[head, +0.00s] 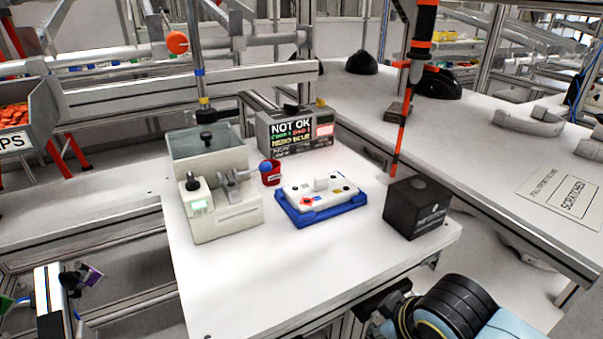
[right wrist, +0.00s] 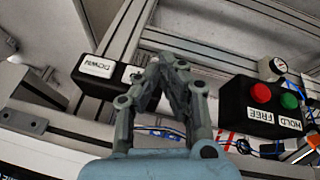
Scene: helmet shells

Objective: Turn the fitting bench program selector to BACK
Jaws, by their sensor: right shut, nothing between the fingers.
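I cannot make out the program selector for certain in either view, and the word BACK is not readable. In the right wrist view a black control box (right wrist: 92,82) has a white label reading DOWN and a second pale plate half hidden by my fingers. My right gripper (right wrist: 168,60) is shut and empty in front of this box's right end; I cannot tell whether it touches. A second black box (right wrist: 250,100) to the right has a red button, a green button and labels FREE and HOLD. My left gripper is not in view.
On the white bench (head: 300,280) are a pale machine (head: 225,218), a blue tray (head: 320,213) with a white panel, a red cup (head: 271,178), a black box (head: 418,215) and a NOT OK display (head: 292,132). The bench's front part is clear. Cables (right wrist: 165,131) run below my fingers.

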